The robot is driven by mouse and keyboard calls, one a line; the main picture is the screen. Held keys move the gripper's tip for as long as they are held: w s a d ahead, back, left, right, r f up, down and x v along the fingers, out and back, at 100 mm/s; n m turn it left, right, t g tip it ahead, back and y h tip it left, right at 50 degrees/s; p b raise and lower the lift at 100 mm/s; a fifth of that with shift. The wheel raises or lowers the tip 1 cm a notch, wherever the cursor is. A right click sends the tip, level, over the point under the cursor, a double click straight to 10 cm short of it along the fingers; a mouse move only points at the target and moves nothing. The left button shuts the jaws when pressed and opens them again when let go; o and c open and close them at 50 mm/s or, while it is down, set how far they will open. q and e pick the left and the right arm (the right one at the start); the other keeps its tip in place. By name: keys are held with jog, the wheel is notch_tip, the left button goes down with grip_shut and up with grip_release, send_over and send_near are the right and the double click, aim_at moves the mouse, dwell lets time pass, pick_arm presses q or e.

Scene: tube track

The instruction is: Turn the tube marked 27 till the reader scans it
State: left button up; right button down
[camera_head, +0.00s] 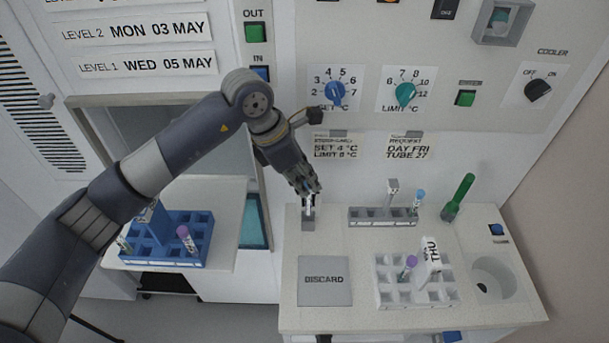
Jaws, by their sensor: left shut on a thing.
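My left gripper (309,190) reaches down from the left over the white counter and is shut on a small pale tube (308,204). The tube is upright at a small grey stand (308,223) at the counter's back left. The fingers hide most of the tube, and no 27 or other mark on it is readable. A note on the panel (407,148) reads "DAY FRI TUBE 27". I cannot tell for sure which part is the reader. My right gripper is not in view.
A blue rack (194,251) stands left. Panel knobs are behind.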

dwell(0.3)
pick_arm(q)
jog(key=shift+b, duration=0.45)
jog(key=shift+f, duration=0.15)
jog(key=shift+b, duration=0.45)
jog(key=shift+f, duration=0.1)
jog(key=shift+f+b, duration=0.1)
jog(key=shift+b, duration=0.35)
jog(key=shift+f, duration=0.2)
dwell(0.3)
